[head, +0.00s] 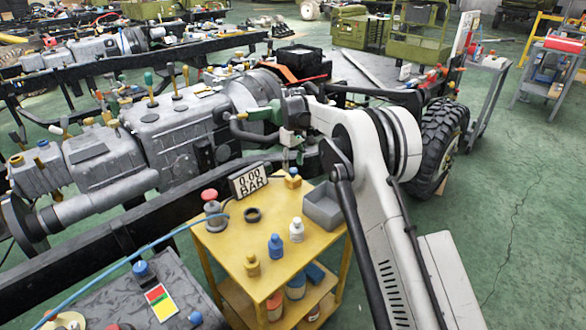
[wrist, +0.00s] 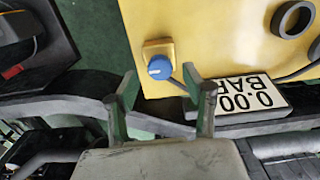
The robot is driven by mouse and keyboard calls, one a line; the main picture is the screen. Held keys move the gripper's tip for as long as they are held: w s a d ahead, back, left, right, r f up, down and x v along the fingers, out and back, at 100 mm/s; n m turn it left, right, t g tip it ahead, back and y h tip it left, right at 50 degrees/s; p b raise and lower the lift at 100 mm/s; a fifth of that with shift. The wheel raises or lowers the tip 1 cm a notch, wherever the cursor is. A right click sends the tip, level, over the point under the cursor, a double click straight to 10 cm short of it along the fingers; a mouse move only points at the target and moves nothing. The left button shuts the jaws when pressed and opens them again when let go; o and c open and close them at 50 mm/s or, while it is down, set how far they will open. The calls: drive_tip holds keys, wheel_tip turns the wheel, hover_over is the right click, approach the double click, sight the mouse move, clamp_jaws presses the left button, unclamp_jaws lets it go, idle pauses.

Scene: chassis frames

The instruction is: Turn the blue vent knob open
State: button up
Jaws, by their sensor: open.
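The blue vent knob (wrist: 160,68) sits on a small yellow block at the edge of the yellow table. It also shows in the head view (head: 293,171), partly hard to make out below my gripper. My gripper (wrist: 159,76) is open, with its green fingers spread to either side of the knob in the wrist view. In the head view my gripper (head: 292,159) points down just above the block. I see no clear contact between the fingers and the knob. A display (head: 249,181) beside the block reads 0.00 BAR; it is upside down in the wrist view (wrist: 240,98).
The yellow table (head: 222,250) holds a black ring (head: 252,215), a red-topped fitting (head: 211,205), several small bottles and a grey bin (head: 322,206). A dark chassis rail runs along the table's far edge, close to my gripper. A grey engine (head: 180,130) stands behind at left.

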sight(293, 170)
wheel_tip(293, 170, up, 10)
drive_tip(key=shift+f, duration=0.2)
idle(0.3)
drive_tip(key=s+d+r+m+t, duration=0.2)
drive_tip(key=s+d+r, duration=0.6)
drive_tip(key=r, duration=0.5)
drive_tip(key=s+d+r+m+t, duration=0.1)
drive_tip(key=s+d+r, duration=0.25)
drive_tip(key=s, duration=0.35)
drive_tip(key=s+d+r+m+t, duration=0.1)
drive_tip(key=s+d+r+m, duration=0.15)
drive_tip(key=s+d, duration=0.4)
drive_tip(key=s+d+f+m+t, duration=0.1)
drive_tip(key=s+d+f, duration=0.1)
drive_tip(key=s, duration=0.8)
drive_tip(key=s+d+f+m+t, duration=0.1)
drive_tip(key=s+f, duration=0.3)
drive_tip(key=s, duration=0.6)
drive_tip(key=s+d+f+m+t, duration=0.1)
drive_tip(key=s+d+f+m, duration=0.1)
drive_tip(key=s, duration=0.8)
drive_tip(key=shift+d+f+p, duration=0.4)
drive_tip(key=shift+d+f, duration=0.4)
drive_tip(key=shift+d, duration=0.15)
